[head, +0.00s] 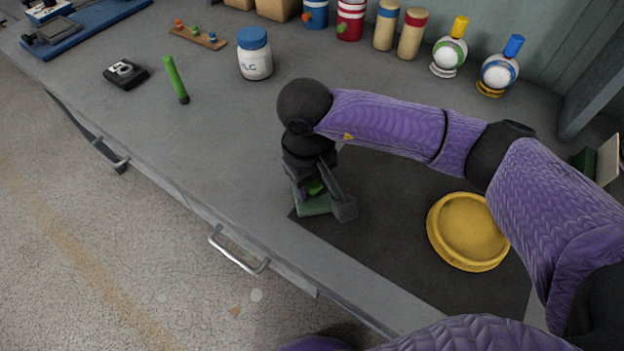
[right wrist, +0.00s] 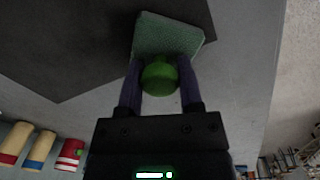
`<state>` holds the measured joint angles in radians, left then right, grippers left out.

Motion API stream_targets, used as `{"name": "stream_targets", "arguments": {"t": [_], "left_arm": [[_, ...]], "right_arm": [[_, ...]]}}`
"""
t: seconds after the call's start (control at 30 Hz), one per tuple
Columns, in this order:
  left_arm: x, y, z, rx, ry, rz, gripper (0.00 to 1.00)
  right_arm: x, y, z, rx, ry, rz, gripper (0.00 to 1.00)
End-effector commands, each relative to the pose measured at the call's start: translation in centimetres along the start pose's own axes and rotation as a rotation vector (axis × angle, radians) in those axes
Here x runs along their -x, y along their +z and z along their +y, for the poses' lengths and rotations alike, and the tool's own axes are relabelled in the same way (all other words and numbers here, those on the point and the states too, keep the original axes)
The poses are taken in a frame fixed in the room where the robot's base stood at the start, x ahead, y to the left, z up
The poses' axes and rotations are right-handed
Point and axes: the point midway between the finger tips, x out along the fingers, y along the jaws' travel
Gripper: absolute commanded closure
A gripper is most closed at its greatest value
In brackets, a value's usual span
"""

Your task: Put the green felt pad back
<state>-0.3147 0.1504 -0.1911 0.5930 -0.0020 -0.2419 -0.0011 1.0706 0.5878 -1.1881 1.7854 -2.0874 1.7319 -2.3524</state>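The green felt pad (head: 313,205) is a small square block with a rounded green knob (right wrist: 160,76) on it. In the head view it is at the left corner of the dark mat (head: 385,245), partly hidden by my right gripper (head: 320,195). The right wrist view shows the pad (right wrist: 168,35) beyond the fingertips, with the knob between the two fingers of the right gripper (right wrist: 160,80). The fingers appear to touch the knob on both sides. I cannot tell whether the pad rests on the surface or is just above it. My left gripper is not in view.
A yellow round dish (head: 467,232) sits on the mat. Several cylinders and two round bottles (head: 499,70) line the back. A green-and-beige item (head: 607,160) is far right.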

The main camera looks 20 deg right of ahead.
Motion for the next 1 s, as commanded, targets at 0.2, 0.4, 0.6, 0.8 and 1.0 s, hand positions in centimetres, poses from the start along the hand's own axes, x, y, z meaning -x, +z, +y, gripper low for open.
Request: {"name": "stream_targets", "arguments": {"t": [0.2, 0.4, 0.6, 0.8, 1.0], "left_arm": [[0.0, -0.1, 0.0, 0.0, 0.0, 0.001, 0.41], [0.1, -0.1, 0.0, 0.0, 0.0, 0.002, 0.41], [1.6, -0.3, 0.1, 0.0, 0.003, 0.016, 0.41], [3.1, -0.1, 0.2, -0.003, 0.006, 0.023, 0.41], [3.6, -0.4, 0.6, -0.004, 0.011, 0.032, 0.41]], "right_arm": [[0.0, 0.0, 0.0, 0.0, 0.0, 0.0, 0.2], [0.1, 0.0, 0.0, 0.0, 0.0, 0.0, 0.2], [4.0, -0.1, 0.1, 0.001, 0.002, 0.007, 0.2], [9.6, -0.1, 0.1, 0.0, 0.001, 0.007, 0.2], [12.2, 0.0, 0.0, 0.0, 0.001, 0.002, 0.2]]}}
